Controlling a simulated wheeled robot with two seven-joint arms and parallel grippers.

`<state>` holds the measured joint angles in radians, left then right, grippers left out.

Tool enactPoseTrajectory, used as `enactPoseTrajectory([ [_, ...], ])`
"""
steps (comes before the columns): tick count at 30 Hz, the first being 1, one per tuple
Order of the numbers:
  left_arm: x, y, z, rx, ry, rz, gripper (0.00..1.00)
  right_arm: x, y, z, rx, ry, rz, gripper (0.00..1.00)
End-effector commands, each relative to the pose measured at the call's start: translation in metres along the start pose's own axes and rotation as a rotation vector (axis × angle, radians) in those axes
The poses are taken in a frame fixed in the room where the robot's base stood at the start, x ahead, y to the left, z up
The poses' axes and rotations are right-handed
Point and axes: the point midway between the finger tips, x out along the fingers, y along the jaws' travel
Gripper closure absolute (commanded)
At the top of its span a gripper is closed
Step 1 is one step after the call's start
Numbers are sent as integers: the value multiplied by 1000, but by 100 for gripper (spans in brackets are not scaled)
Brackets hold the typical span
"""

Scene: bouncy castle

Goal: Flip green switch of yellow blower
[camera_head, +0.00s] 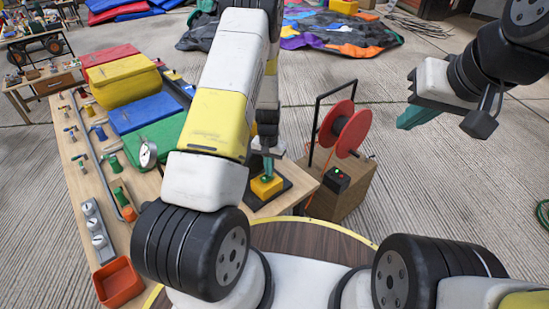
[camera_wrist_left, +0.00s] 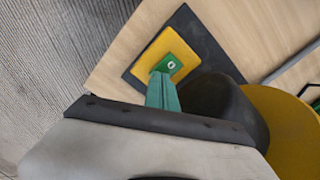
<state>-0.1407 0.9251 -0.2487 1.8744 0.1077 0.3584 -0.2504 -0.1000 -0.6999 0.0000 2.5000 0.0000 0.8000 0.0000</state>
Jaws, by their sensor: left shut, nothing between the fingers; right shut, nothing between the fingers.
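A small yellow box (camera_head: 262,190), seemingly the yellow blower's switch housing, sits on a dark plate at the right end of the workbench. In the left wrist view the yellow box (camera_wrist_left: 150,55) carries a green switch plate (camera_wrist_left: 174,62) with a small pale mark. My left gripper (camera_head: 267,172) is shut and points down at the box. Its teal fingertips (camera_wrist_left: 160,76) are at the near edge of the green plate; I cannot tell if they touch. The fingers partly hide the switch in the head view. My right gripper (camera_head: 408,122) is shut and empty, raised over the floor at right.
A red reel (camera_head: 336,125) on a wooden box (camera_head: 345,197) stands right of the bench, with a black switch box (camera_head: 336,180). Folded coloured mats (camera_head: 125,82), tools and an orange-red bin (camera_head: 119,284) cover the bench at left. Floor at right is open.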

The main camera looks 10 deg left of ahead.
Motion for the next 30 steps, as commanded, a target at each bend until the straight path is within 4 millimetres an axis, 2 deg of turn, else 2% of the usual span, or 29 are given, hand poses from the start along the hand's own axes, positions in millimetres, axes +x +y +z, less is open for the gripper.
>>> enactPoseTrajectory([
  [21, -58, 0, 0, 0, 2, -1, 100, 0, 0, 0, 0, 0, 0, 100],
  [30, -62, 0, 0, 0, 0, 0, 100, 0, 0, 0, 0, 0, 0, 100],
])
